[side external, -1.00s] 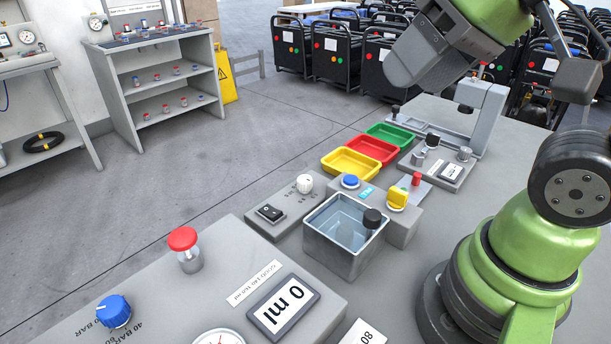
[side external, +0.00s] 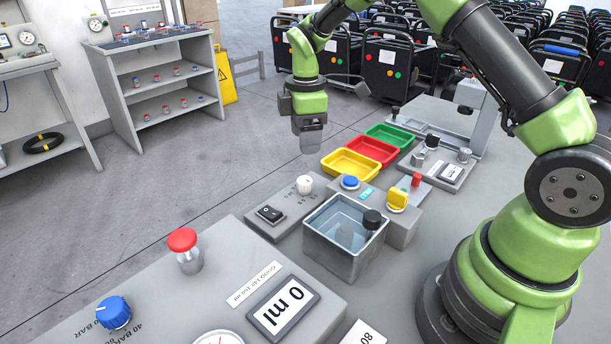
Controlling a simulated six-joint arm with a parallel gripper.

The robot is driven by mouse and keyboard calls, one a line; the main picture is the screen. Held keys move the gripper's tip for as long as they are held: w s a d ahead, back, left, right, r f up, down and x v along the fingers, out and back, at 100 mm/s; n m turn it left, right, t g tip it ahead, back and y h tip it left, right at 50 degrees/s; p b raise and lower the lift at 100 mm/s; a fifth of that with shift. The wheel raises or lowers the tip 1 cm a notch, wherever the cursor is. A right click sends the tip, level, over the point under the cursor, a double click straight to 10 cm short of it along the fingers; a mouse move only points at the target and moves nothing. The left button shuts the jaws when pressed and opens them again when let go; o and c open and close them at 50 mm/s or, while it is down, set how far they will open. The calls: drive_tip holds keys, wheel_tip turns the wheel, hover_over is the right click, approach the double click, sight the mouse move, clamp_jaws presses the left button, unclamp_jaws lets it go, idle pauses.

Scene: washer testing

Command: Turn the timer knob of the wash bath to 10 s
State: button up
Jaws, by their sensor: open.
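The wash bath (side external: 328,252) is an open metal tank of clear liquid in the middle of the bench, with a dark round knob-like part at its right rim. A grey panel (side external: 282,224) beside it on the left carries a white knob (side external: 305,185) with small markings around it and a black rocker switch (side external: 269,214). The knob's setting is too small to read. My gripper (side external: 309,150) points down above the white knob, apart from it. It is open and nothing shows between the fingers.
Yellow (side external: 351,165), red (side external: 371,149) and green (side external: 390,136) trays stand behind the bath. A block with a blue button (side external: 350,181) and a yellow knob (side external: 397,197) adjoins it.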

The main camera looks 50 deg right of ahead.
sight(306, 179)
wheel_tip(306, 179, down, 10)
drive_tip(key=shift+f, duration=0.1)
idle(0.4)
drive_tip(key=c, duration=0.9)
